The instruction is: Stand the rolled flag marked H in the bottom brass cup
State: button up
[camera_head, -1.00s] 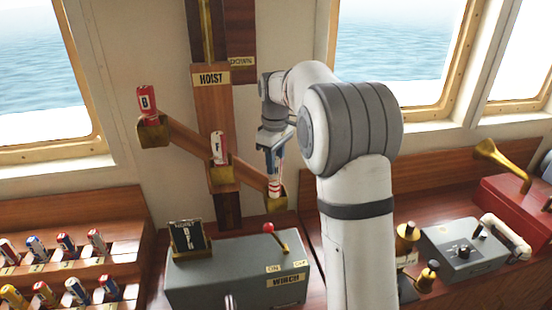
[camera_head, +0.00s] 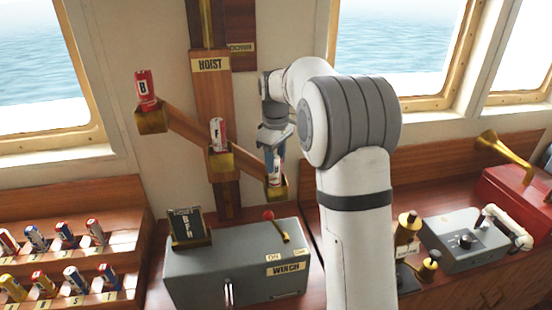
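My gripper (camera_head: 275,152) is over the bottom brass cup (camera_head: 277,193), at the lower right end of the hoist's slanted arm. It appears shut on the upper part of a rolled flag (camera_head: 276,174) in white, blue and red. The flag is about upright, and its lower end is inside the cup, hidden by the cup's wall. Its letter is not readable here. The middle cup (camera_head: 219,160) holds a white and red flag marked F (camera_head: 217,134). The top left cup (camera_head: 151,121) holds a red flag marked B (camera_head: 145,86).
A grey winch box (camera_head: 235,265) with a red-knobbed lever (camera_head: 269,215) and a small slate (camera_head: 188,227) stands below the hoist. A wooden rack (camera_head: 75,255) with several rolled flags is at left. A grey device (camera_head: 465,240) and a brass horn (camera_head: 505,158) are at right.

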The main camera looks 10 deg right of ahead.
jog(key=o, duration=0.3)
notch_tip(320, 180, up, 8)
jog(key=shift+f, duration=0.2)
jog(key=shift+r, duration=0.1)
jog(key=shift+s, duration=0.25)
jog(key=s+f+m+t, duration=0.1)
jog(key=s+f+m, duration=0.2)
jog(key=s, duration=0.7)
jog(key=s+f+m+t, duration=0.1)
jog(key=s+f+m, duration=0.1)
jog(key=s, duration=0.9)
jog(key=s+f+m+t, duration=0.1)
jog(key=s+f+m, duration=0.2)
jog(key=s, duration=0.7)
jog(key=shift+s+f+m, duration=0.3)
jog(key=shift+f+m, duration=0.05)
jog(key=shift+m, duration=0.25)
